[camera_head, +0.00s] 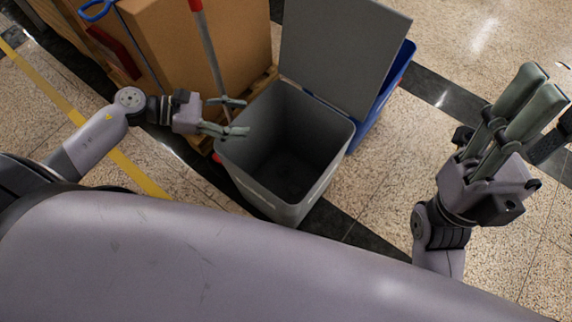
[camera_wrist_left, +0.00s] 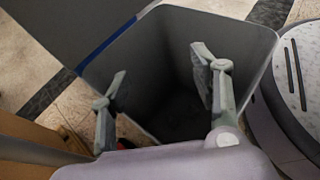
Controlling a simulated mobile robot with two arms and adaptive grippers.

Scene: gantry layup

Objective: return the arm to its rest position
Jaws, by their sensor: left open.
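My left arm (camera_head: 95,140) reaches in from the left in the head view. Its gripper (camera_head: 236,116) is open and empty, with its fingertips at the left rim of an open grey bin (camera_head: 335,183). In the left wrist view the two spread fingers (camera_wrist_left: 160,75) stand over the mouth of the bin (camera_wrist_left: 246,36), with nothing between them. The bin's inside is dark and no contents can be made out. My right gripper (camera_head: 540,85) is raised at the right of the head view, its fingers pointing up; the gap between them is hard to judge.
The bin's grey lid (camera_head: 345,45) stands open behind it. A blue bin (camera_head: 385,95) is behind the lid. Cardboard boxes (camera_head: 215,50) on a pallet and a red-and-grey pole (camera_head: 207,45) stand close beside my left gripper. Speckled floor (camera_head: 385,200) is clear between bin and right arm.

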